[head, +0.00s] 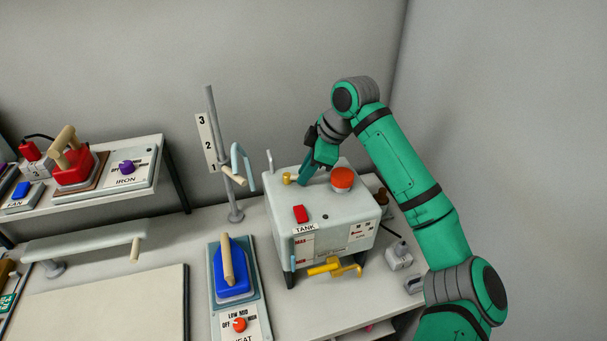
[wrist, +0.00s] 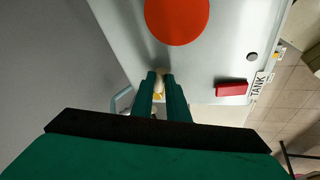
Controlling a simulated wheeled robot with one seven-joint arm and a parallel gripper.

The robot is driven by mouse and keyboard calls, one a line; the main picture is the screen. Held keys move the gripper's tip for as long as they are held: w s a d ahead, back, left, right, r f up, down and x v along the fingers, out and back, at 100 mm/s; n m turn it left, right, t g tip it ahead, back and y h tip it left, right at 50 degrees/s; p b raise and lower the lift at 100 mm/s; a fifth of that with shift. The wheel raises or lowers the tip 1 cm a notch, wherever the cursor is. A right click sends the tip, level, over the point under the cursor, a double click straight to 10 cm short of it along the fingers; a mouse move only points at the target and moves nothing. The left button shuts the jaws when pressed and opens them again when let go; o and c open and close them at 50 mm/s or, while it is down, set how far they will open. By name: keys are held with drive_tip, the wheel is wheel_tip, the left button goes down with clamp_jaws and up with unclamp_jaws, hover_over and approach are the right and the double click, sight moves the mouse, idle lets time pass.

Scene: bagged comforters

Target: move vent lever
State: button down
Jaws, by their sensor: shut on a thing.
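The grey tank box (head: 335,215), labelled TANK, stands on the table at centre right. A small brass-yellow lever part (head: 291,178), which I take for the vent lever, is on its top at the back left. My gripper (head: 305,178) reaches down to it from the right. In the wrist view, the fingers of my gripper (wrist: 160,78) are shut on a pale and yellow piece (wrist: 158,96) of this lever. The fingers hide most of the lever, so its angle cannot be told.
A big red-orange cap (head: 342,178) sits on the tank close to my gripper. A red switch (head: 300,214) is on the top's front. A yellow tap (head: 335,267) sticks out below. A post (head: 221,150) and blue iron (head: 230,275) stand to the left.

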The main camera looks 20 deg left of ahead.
drive_tip(key=shift+w+a+n+g, duration=0.15)
drive_tip(key=shift+w+n+g, duration=0.35)
drive_tip(key=shift+n, duration=0.6)
drive_tip(key=shift+w+a+n+g, duration=0.1)
drive_tip(key=shift+w+n+g, duration=0.35)
drive_tip(key=shift+n, duration=0.65)
drive_tip(key=c, duration=1.7)
unclamp_jaws()
drive_tip(key=v, duration=1.1)
drive_tip(key=shift+w+f, duration=0.1)
